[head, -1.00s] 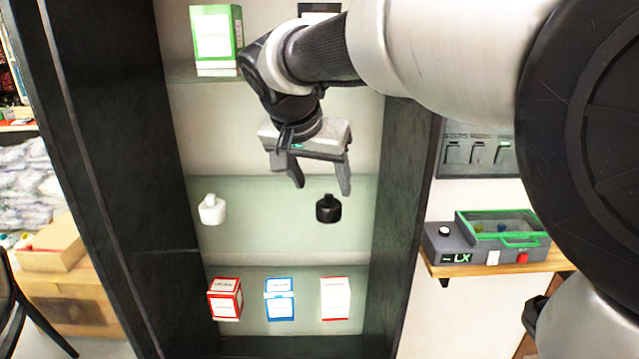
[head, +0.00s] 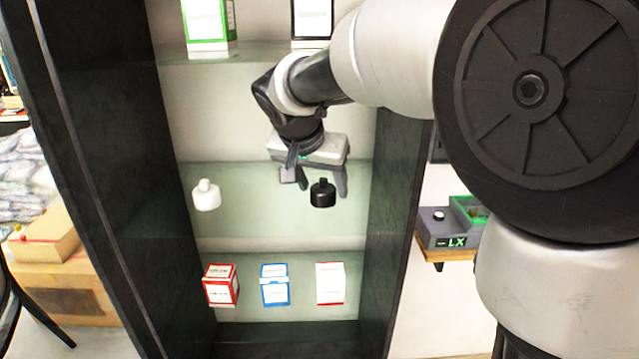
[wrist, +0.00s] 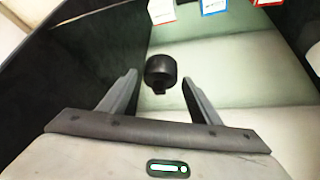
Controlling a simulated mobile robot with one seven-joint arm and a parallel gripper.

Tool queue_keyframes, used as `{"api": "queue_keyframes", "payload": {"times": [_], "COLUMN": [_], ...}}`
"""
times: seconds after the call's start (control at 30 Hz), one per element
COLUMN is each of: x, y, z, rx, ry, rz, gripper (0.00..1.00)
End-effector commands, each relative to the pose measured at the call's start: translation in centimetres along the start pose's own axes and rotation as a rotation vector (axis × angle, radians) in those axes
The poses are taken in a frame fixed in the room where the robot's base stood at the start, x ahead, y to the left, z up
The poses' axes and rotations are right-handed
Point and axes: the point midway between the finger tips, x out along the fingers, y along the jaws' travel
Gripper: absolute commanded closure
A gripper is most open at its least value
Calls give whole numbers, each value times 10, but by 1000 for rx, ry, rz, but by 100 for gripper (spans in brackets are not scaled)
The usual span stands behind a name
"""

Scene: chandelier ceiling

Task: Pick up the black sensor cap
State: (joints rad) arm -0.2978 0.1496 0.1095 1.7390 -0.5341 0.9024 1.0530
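The black sensor cap (head: 322,194) is a small round black piece with a narrower neck, upright on the middle shelf (head: 250,225) of the dark cabinet. It also shows in the wrist view (wrist: 160,70), near the fingertips and roughly centred between them. My gripper (head: 322,190) is open, with a finger on each side of the cap in the head view. In the wrist view my gripper (wrist: 160,82) has clear gaps on both sides of the cap, and neither finger seems to touch it.
A similar white cap (head: 206,196) stands to the left on the same shelf. Red (head: 221,286), blue (head: 275,285) and white-red (head: 330,283) boxes stand on the shelf below. Green (head: 208,25) and black (head: 312,20) boxes stand above. Cabinet side walls (head: 395,210) bound the space.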

Motion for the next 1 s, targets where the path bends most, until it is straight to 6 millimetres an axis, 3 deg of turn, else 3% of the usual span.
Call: {"api": "queue_keyframes", "payload": {"times": [0.03, 0.2, 0.23, 0.63, 1.0], "x": [0, 0, 0, -7, -40], "y": [0, 0, 0, 0, -1], "z": [0, 0, 0, -3, 52], "rx": [0, 0, 0, 1, -3], "ry": [0, 0, 0, 0, 1], "rz": [0, 0, 0, -1, -3], "gripper": [52, 81, 82, 82, 82]}}
